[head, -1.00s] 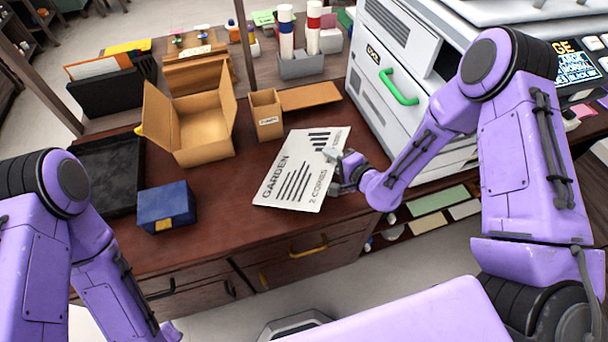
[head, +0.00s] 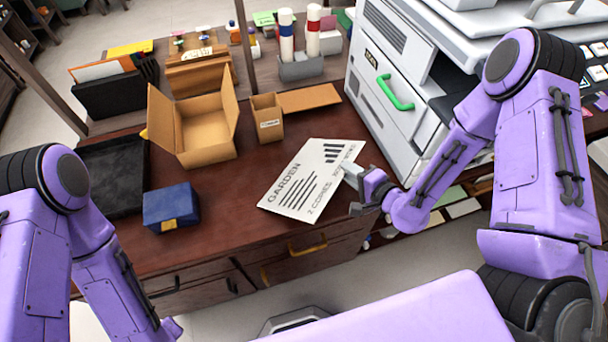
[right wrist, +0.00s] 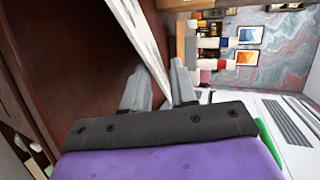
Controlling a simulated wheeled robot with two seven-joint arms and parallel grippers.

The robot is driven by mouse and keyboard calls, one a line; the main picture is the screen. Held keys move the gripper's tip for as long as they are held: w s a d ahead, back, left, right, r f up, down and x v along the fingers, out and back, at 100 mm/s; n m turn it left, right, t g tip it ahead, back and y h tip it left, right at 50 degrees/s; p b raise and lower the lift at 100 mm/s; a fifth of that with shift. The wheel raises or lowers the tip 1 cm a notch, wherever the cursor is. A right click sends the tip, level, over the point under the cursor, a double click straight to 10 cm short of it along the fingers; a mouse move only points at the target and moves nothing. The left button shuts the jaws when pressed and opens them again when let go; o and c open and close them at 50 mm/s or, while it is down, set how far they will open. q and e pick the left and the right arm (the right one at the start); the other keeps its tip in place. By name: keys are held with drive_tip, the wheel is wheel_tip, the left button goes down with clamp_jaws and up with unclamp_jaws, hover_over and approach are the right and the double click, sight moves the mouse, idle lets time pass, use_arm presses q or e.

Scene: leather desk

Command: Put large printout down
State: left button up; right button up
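The large printout (head: 312,180), a white sheet with "GARDEN" and "2 COPIES" in dark print, is at the front right of the brown desk top. Its front edge is close to the desk's front edge. I cannot tell whether it lies fully flat. My right gripper (head: 354,190) is at the printout's right edge with its fingers spread apart. In the right wrist view, the printout (right wrist: 143,38) reaches in between the two separated fingertips (right wrist: 158,76). My left arm is at the lower left of the head view, and its gripper is not visible.
A blue box (head: 170,206) and a black tray (head: 112,178) are on the left. An open cardboard box (head: 205,142) and a small carton (head: 267,122) stand behind. A white printer (head: 385,95) with a green handle is right. Bare desk lies between the blue box and printout.

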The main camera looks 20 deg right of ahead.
wheel_tip(320, 180, up, 7)
drive_tip(key=s+p, duration=0.2)
drive_tip(key=p, duration=0.4)
drive_tip(key=shift+s+d, duration=0.25)
drive_tip(key=shift+d, duration=0.2)
